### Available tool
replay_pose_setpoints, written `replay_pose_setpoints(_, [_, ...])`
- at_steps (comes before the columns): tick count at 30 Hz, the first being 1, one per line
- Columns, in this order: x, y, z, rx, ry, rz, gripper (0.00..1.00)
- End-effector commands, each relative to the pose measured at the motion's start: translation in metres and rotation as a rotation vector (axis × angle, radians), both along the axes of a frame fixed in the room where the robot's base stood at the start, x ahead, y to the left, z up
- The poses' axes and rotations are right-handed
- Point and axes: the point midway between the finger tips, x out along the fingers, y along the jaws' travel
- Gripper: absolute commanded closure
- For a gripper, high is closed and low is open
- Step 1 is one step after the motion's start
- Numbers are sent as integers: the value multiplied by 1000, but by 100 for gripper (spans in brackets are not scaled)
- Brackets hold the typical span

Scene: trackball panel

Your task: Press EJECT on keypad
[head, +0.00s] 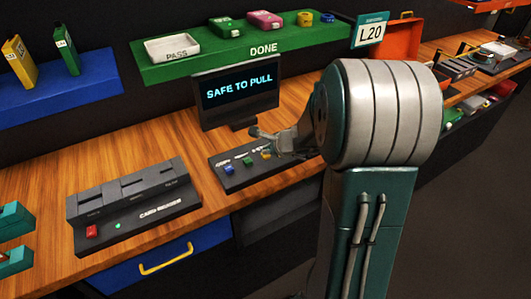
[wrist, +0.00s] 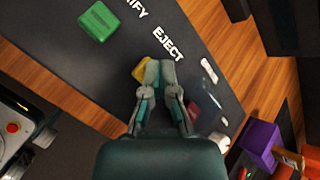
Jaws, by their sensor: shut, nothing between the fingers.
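The keypad (head: 236,178) is a dark panel on the wooden bench below the monitor. Blue (head: 229,170) and green (head: 248,161) buttons show on it in the head view. In the wrist view the word EJECT (wrist: 168,42) is printed beside a yellow button (wrist: 138,70), which is partly hidden behind my fingers. A green button (wrist: 98,21) lies farther left, and a reddish one (wrist: 193,109) shows just right of the fingers. My gripper (wrist: 160,68) is shut and empty, its tips over the panel beside the yellow button. I cannot tell whether they touch it.
The monitor (head: 235,91) reads SAFE TO PULL. A card reader (head: 133,204) with a red button stands left of the keypad. A green DONE shelf (head: 190,71) with a tray and several cases is behind. Bare bench lies between the reader and the keypad.

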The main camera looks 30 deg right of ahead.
Motion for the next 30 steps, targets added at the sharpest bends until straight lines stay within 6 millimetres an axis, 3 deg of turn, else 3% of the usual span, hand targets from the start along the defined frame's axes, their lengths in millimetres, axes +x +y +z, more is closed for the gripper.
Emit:
replay_pose_setpoints(10, [0,0,17,-1,-2,0,100])
replay_pose_setpoints(22, [0,0,20,0,-1,-1,100])
replay_pose_setpoints(30, [0,0,42,-1,-3,2,100])
